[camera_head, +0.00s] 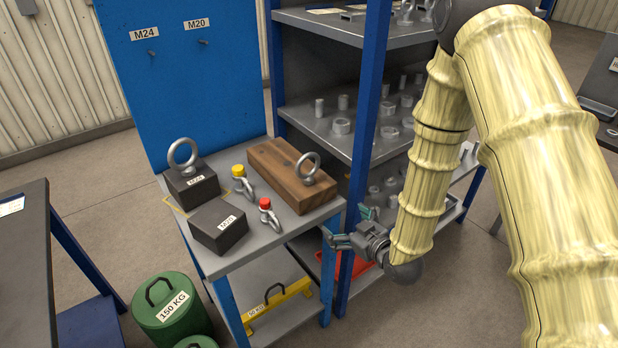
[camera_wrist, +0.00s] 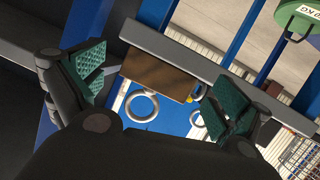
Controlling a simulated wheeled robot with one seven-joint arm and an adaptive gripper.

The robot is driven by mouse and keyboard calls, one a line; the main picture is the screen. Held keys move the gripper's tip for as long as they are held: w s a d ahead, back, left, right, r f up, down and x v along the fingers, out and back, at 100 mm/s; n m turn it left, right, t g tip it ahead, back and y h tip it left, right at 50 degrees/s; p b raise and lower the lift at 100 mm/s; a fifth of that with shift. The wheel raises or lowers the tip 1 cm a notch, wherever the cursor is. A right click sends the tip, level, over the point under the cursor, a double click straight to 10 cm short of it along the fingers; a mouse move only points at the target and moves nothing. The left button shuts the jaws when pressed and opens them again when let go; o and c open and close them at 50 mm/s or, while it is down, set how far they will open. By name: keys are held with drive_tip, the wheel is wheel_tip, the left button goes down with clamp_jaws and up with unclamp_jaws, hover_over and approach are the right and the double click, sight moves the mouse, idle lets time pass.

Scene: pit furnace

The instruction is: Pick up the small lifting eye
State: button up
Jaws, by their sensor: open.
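The small lifting eye (camera_head: 310,165) is a grey metal ring standing on the right end of a brown wooden block (camera_head: 277,170) on the grey table. A larger lifting eye (camera_head: 183,154) stands in a dark block labelled M24 (camera_head: 192,185) at the left of the table. My gripper (camera_head: 348,226) is open and empty, beside the table's right corner, apart from the small eye. In the wrist view, the small eye's ring (camera_wrist: 142,106) shows between the open green-padded fingers, against the wooden block (camera_wrist: 158,77). The larger ring (camera_wrist: 197,118) is farther off and partly hidden.
Another dark block (camera_head: 218,225) and shackles with yellow (camera_head: 240,178) and red (camera_head: 267,208) pins share the table. A blue-posted shelf (camera_head: 365,125) with metal parts stands close behind my gripper. Green weights (camera_head: 172,310) stand on the floor at the left.

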sight(308, 157)
drive_tip(key=w+a+r+n+t+y+b, duration=0.1)
drive_tip(key=w+a+r+n+t+y, duration=0.2)
drive_tip(key=r, duration=0.7)
drive_tip(key=shift+g+y, duration=0.3)
drive_tip(key=shift+g, duration=0.2)
drive_tip(key=shift+p+x, duration=1.6)
drive_tip(key=shift+x, duration=4.55)
drive_tip(key=shift+f, duration=0.1)
drive_tip(key=c, duration=1.4)
drive_tip(key=shift+c, duration=0.2)
drive_tip(key=shift+r+b, duration=0.5)
drive_tip(key=shift+r, duration=0.65)
drive_tip(key=s+r+b, duration=0.1)
drive_tip(key=s+b, duration=0.1)
drive_tip(key=s, duration=0.6)
drive_tip(key=s+d+r+b, duration=0.1)
drive_tip(key=s+b, duration=0.1)
drive_tip(key=s, duration=0.6)
drive_tip(key=shift+d+r, duration=0.3)
drive_tip(key=shift+r, duration=0.05)
